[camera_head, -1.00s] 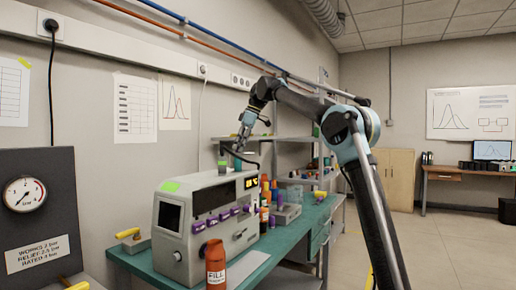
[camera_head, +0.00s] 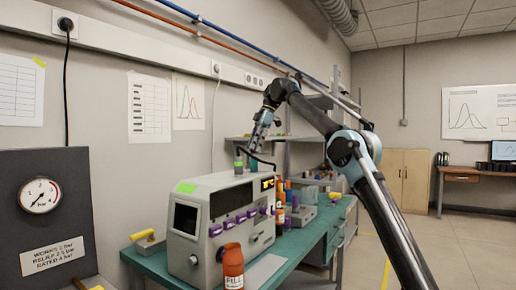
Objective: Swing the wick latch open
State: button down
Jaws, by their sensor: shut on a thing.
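The grey particle classifier (camera_head: 205,262) stands on the green bench, with a dark screen, a lit yellow display and a row of purple parts on its front. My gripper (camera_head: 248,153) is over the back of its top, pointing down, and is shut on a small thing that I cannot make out. A green-topped piece (camera_head: 238,166) stands on the classifier just below and left of my gripper. A dark curved piece (camera_head: 262,161) shows just below and right of my gripper. I cannot pick out the wick latch at this size.
An orange FILL bottle (camera_head: 233,268) stands in front of the classifier. Several small bottles (camera_head: 281,205) stand to its right on the bench (camera_head: 300,247). A yellow-handled item (camera_head: 146,238) lies to its left. A gauge panel (camera_head: 45,215) is at far left. The floor at right is clear.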

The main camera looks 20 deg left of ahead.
jog(key=shift+w+d, duration=0.1)
jog(key=shift+w, duration=0.3)
jog(key=c, duration=1.6)
grip_release()
jog(key=shift+o, duration=0.2)
jog(key=shift+s, duration=0.15)
